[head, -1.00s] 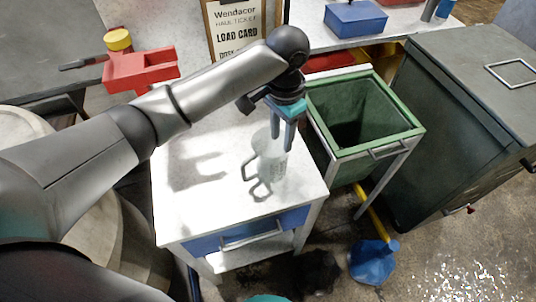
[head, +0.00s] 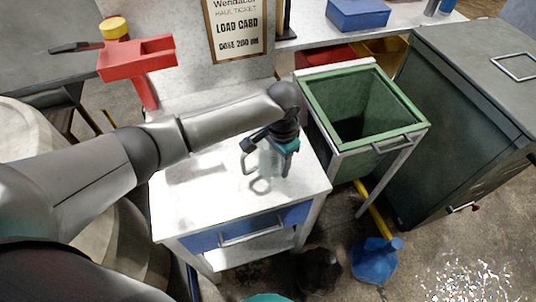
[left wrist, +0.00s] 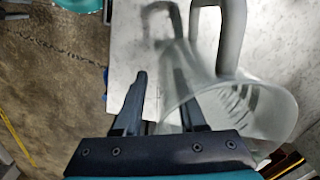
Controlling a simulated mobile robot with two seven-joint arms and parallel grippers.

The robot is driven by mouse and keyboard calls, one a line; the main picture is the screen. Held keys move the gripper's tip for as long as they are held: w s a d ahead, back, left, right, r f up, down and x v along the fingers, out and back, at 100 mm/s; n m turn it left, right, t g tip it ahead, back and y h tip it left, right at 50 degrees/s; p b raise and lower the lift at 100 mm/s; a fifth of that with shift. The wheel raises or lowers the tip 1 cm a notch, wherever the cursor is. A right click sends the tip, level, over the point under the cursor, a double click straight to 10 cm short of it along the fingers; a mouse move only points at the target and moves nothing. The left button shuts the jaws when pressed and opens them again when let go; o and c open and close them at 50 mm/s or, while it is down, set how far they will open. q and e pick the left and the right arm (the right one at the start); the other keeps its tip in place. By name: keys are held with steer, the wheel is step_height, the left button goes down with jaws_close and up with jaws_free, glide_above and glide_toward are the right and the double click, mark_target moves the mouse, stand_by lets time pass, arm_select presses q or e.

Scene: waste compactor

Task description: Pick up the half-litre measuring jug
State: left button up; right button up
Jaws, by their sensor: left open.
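The measuring jug (head: 267,164) is clear and see-through. It stands on the white top of a small table (head: 190,207), its handle toward the left in the head view. My left gripper (head: 277,167) points down at the jug, partly covering it. In the left wrist view the jug (left wrist: 240,106) shows its open rim and pale handle. There my left gripper (left wrist: 163,93) is open, one finger left of the rim and the other overlapping the glass wall. I cannot tell whether that finger is inside the jug or behind it. My right gripper is not in view.
A green bin (head: 376,108) stands right of the table, with a dark grey cabinet (head: 455,120) beyond. A load card board (head: 236,28) stands behind. A red object (head: 137,60) is at the back left, and a blue item (head: 374,261) lies on the floor.

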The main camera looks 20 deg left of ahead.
arm_select(q)
jaws_close()
stand_by(1.4)
